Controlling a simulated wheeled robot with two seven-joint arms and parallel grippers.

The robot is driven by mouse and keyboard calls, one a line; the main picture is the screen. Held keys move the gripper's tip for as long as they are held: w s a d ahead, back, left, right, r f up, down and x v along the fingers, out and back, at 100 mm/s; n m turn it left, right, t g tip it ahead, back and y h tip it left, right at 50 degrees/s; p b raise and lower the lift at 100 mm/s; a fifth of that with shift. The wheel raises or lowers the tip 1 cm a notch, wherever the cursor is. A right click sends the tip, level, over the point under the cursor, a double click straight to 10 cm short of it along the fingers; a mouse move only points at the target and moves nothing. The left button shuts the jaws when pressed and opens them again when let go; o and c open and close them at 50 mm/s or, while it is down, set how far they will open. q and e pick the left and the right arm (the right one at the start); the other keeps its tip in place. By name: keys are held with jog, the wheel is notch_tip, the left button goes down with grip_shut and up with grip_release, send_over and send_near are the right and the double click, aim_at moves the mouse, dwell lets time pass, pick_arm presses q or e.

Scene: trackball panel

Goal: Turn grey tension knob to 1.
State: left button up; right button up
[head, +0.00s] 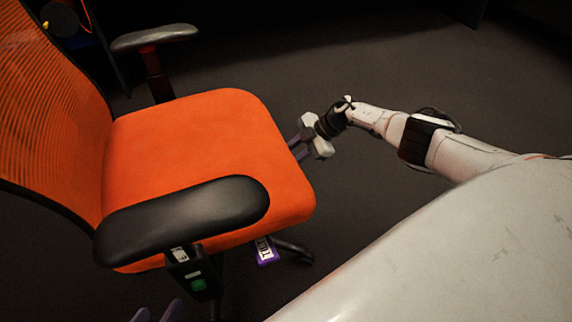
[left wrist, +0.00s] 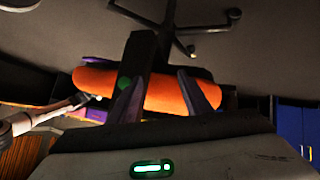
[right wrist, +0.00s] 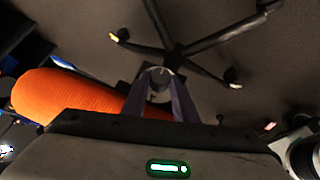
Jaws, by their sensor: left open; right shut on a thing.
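The grey tension knob (right wrist: 160,77) shows in the right wrist view between my right fingers (right wrist: 158,86), under the orange seat. The fingers are shut on it. It has a pale mark near its top; its number cannot be read. In the head view my right gripper (head: 301,147) is at the seat's front edge, and the knob is hidden. My left gripper (head: 157,312) is open at the bottom edge of the head view, near the close armrest's post. In the left wrist view its fingers (left wrist: 158,78) are apart, with that dark post near the left finger.
The orange chair seat (head: 205,150) has two black armrests (head: 185,215). A green button (head: 199,285) sits on the close post. A purple-edged label (head: 266,250) hangs below the seat. The wheeled base (right wrist: 175,48) lies below. Dark floor (head: 330,65) is open behind.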

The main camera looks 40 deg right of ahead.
pick_arm(q)
jog(key=shift+d+r+h+b, duration=0.3)
jog(key=shift+d+r+b, duration=0.1)
jog(key=shift+r, duration=0.15)
pick_arm(e)
jog(key=shift+g, duration=0.3)
pick_arm(q)
jog(key=shift+a, duration=0.1)
pick_arm(e)
jog(key=o, duration=1.1)
jog(key=shift+c, duration=0.2)
pick_arm(q)
jog(key=a+f+y+p, duration=0.1)
jog(key=f+p, duration=0.1)
jog(key=s+a+f+g+y+p, duration=0.1)
jog(key=a+f+p, duration=0.1)
jog(key=p, duration=0.1)
pick_arm(e)
jog(key=v, duration=1)
